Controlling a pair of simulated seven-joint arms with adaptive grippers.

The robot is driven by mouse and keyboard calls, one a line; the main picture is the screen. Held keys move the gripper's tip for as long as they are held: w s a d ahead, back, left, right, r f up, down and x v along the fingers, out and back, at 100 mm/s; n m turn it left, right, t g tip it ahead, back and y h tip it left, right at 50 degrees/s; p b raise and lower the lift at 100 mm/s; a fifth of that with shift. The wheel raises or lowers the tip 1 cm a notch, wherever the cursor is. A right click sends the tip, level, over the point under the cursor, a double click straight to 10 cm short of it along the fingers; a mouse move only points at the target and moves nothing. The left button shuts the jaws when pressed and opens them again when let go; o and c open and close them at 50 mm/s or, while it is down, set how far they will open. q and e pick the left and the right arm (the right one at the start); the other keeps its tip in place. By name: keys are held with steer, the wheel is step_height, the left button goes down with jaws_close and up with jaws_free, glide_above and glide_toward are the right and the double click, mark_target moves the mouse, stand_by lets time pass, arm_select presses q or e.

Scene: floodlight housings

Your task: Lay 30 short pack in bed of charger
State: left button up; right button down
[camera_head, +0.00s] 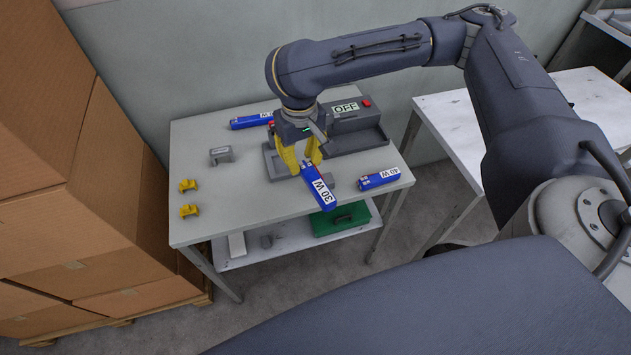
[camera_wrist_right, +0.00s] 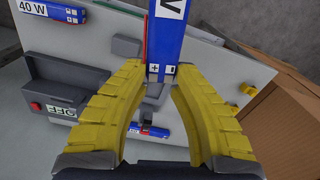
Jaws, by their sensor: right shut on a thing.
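My right gripper (camera_head: 308,160) is shut on a blue pack labelled 30 W (camera_head: 320,188), gripping it near one end above the table; the labelled end points toward the front. In the right wrist view the pack (camera_wrist_right: 167,45) sits between the yellow fingertips (camera_wrist_right: 155,76). The grey charger (camera_head: 343,124) stands behind, with an OFF sign and a red button. Its low-walled bed (camera_head: 368,140) is partly hidden by my gripper. The charger also shows at left in the wrist view (camera_wrist_right: 75,88). My left gripper is not in view.
A 40 W blue pack (camera_head: 379,179) lies at the table's right; another blue pack (camera_head: 250,121) lies at the back left. A grey block (camera_head: 221,155) and two yellow pieces (camera_head: 188,186) are at left. A green case (camera_head: 341,219) is on the lower shelf. Cartons (camera_head: 60,230) stand left.

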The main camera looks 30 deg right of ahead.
stand_by(0.3)
steer(key=shift+s+f, duration=0.35)
steer(key=shift+f, duration=0.1)
steer(key=shift+w+d+f, duration=0.15)
steer(key=shift+f, duration=0.15)
steer(key=w+d+f+n, duration=0.2)
steer(key=w+d+n, duration=1.3)
steer(key=w, duration=0.1)
steer(key=shift+d+n, duration=0.3)
steer(key=shift+d, duration=0.05)
steer(key=shift+f, duration=5)
